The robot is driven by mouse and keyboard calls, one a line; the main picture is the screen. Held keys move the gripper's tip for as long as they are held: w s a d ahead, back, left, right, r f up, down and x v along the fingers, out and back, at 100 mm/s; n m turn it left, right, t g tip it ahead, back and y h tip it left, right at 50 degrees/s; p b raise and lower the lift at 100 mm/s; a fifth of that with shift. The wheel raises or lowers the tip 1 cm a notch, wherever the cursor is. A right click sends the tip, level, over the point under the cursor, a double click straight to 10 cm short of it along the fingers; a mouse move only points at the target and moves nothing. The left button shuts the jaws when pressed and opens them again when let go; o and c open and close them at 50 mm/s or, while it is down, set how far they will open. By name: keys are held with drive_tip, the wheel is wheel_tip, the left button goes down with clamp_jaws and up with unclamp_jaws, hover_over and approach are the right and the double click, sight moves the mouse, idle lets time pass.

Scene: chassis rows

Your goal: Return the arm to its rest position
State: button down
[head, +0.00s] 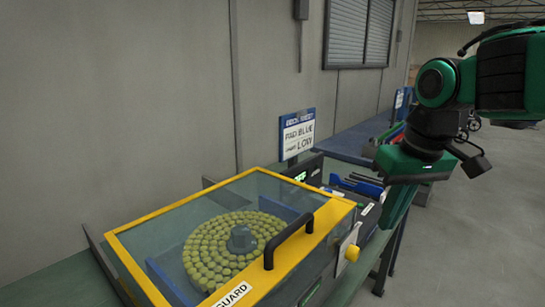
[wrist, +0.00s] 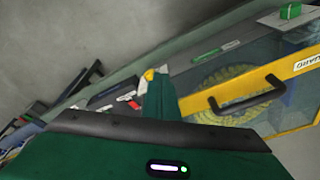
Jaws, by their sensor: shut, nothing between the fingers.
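My arm (head: 432,125), green and black, reaches in from the upper right in the head view, bent at the wrist. My gripper (head: 386,226) points down beside the right end of the bench equipment, apart from the guarded machine. In the wrist view, my gripper (wrist: 154,82) shows as a green finger shape, shut and empty. A small yellow spot shows at its tip; I cannot tell whether it is part of the finger or something behind.
A yellow-framed clear guard (head: 180,204) with a black handle (head: 288,240) covers a round tray of greenish pieces (head: 215,262). A yellow knob (head: 352,253) sticks out at its right. A sign (head: 297,133) stands behind. Open floor (head: 460,240) lies at right.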

drive_tip(key=s+d+f+m+g, duration=0.1)
drive_tip(key=s+d+f+m, duration=0.3)
drive_tip(key=s+d+f, duration=0.3)
drive_tip(key=s+d+f+m+g, duration=0.1)
drive_tip(key=s+d+f+m, duration=0.3)
drive_tip(key=s+d+f, duration=0.3)
drive_tip(key=s+d, duration=0.3)
drive_tip(key=d, duration=0.1)
drive_tip(key=shift+d+m+h, duration=0.3)
drive_tip(key=shift+m+h, duration=0.1)
drive_tip(key=shift+f, duration=0.1)
